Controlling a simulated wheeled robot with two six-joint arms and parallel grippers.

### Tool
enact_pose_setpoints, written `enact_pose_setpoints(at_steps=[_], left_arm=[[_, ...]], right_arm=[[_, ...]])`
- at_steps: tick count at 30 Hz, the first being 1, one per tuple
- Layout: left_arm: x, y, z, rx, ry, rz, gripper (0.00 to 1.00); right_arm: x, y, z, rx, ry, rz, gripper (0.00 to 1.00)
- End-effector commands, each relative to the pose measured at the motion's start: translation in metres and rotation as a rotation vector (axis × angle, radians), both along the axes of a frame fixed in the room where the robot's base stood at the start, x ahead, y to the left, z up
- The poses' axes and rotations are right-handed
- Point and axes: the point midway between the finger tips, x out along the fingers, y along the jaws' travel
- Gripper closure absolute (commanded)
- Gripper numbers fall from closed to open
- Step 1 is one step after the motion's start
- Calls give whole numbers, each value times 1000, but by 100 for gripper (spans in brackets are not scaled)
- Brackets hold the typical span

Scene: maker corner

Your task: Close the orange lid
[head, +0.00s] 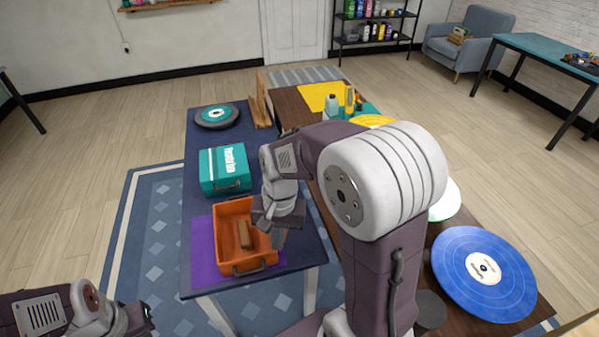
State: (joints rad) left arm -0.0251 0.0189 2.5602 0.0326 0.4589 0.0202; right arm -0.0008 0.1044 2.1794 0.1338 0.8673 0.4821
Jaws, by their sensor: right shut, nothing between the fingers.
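An orange box (228,268) stands open on the dark blue table, with a brown block (244,234) inside. I cannot make out its orange lid clearly; part of the box's right side is hidden behind my right gripper. My right gripper (279,238) is shut and empty, pointing down at the right side of the box. I cannot tell whether it touches the box. My left arm shows at the bottom left corner, and its gripper (148,312) is only partly in view, well apart from the box.
A closed teal case (222,171) stands just behind the orange box. A dark round disc (216,115) lies farther back. A purple mat (203,256) is under the box. The brown table at right holds a blue disc (460,275) and a yellow sheet (318,96).

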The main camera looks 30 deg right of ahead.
Motion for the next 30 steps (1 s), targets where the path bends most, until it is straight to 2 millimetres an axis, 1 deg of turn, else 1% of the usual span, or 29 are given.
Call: enact_pose_setpoints(at_steps=[1,4,5,6,7,8,9,10,11,12,13,14,15,17,18,21,24,26,30], left_arm=[[0,0,6,0,0,0,100],[0,0,16,0,0,0,100],[0,0,20,0,0,0,100],[0,0,25,0,0,0,100],[0,0,30,0,0,0,100],[0,0,35,0,0,0,100],[0,0,41,0,0,0,100],[0,0,46,0,0,0,100],[0,0,51,0,0,0,100],[0,0,58,0,0,0,100],[0,0,64,0,0,0,100],[0,0,69,0,0,0,100],[0,0,77,0,0,0,100],[0,0,85,0,0,0,100],[0,-1,90,0,0,0,100],[0,-1,98,0,0,0,100],[0,-1,100,0,0,0,100],[0,-1,99,0,0,0,100],[0,-1,92,0,0,0,100]], right_arm=[[28,1,23,30,12,-110,100],[79,-4,62,100,54,-332,100],[95,-7,74,123,67,-397,100],[115,-15,87,153,86,-480,100],[130,-23,97,175,99,-540,100],[144,-32,105,197,113,-598,100],[161,-47,113,225,129,-671,100],[172,-60,118,246,140,-723,100],[182,-75,121,266,151,-772,100],[192,-96,121,291,163,-834,100],[198,-113,120,308,171,-878,100],[202,-131,116,323,177,-920,100],[204,-155,108,343,188,-971,100],[201,-187,93,365,203,-1041,100],[196,-205,81,377,214,-1078,100],[182,-237,56,397,241,-1152,100],[171,-252,42,406,261,-1192,100],[169,-254,39,407,265,-1197,100],[170,-251,32,406,265,-1195,100]])
